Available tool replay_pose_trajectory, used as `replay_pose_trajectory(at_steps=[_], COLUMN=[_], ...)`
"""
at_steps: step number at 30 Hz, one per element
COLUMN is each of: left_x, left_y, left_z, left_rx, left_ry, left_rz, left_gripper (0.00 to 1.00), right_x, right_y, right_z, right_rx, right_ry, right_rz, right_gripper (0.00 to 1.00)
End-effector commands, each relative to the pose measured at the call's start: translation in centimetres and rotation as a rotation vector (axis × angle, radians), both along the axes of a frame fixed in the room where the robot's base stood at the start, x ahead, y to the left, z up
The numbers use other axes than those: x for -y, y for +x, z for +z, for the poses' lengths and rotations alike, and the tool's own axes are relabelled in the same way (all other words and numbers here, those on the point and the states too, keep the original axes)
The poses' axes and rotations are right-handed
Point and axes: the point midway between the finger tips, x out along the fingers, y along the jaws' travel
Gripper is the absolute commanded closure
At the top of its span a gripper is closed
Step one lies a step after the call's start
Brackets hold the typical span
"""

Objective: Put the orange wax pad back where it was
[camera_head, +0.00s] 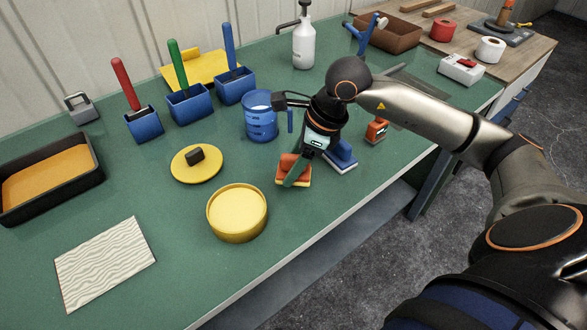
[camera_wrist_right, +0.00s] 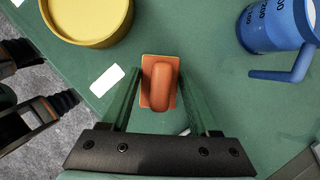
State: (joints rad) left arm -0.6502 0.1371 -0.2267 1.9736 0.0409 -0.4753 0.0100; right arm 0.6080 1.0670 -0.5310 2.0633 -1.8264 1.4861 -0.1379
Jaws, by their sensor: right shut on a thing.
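The orange wax pad (camera_head: 293,166) has a raised rounded grip on a flat base. My right gripper (camera_head: 296,171) is shut on it, near the front edge of the green bench. In the right wrist view the pad (camera_wrist_right: 160,84) sits between the two green fingers of the right gripper (camera_wrist_right: 161,88). I cannot tell whether its base touches the bench. A blue pad (camera_head: 343,158) with a pale base lies just right of the gripper. My left gripper does not show in the head view.
A yellow round tub (camera_head: 237,212) stands left of the pad, with its yellow lid (camera_head: 197,164) behind. A blue jug (camera_head: 261,117) stands close behind the gripper. An orange-and-dark block (camera_head: 376,130) is to the right. A white wavy panel (camera_head: 105,262) lies front left. Bench between is clear.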

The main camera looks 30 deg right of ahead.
Motion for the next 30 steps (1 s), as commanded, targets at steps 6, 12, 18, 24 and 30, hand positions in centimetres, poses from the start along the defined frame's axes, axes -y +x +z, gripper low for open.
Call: replay_pose_trajectory(at_steps=[6, 12, 18, 24, 30], left_x=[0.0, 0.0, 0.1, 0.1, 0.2], left_y=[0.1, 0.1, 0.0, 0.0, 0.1], left_z=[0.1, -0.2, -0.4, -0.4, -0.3], left_rx=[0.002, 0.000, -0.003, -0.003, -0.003], left_ry=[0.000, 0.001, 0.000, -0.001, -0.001], left_rz=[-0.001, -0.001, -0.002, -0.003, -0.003], left_gripper=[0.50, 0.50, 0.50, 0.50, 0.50], right_x=[0.0, 0.0, 0.0, 0.0, 0.0], right_y=[0.0, 0.0, 0.0, -0.1, -0.1], right_z=[-1.8, -2.0, -2.1, -2.1, -2.0], right_rx=[0.000, 0.000, -0.001, -0.001, -0.001], right_ry=[0.001, 0.001, 0.001, 0.001, 0.001], right_rz=[-0.001, -0.001, -0.001, -0.001, -0.001], right_gripper=[0.83, 0.83, 0.26, 0.09, 0.09])
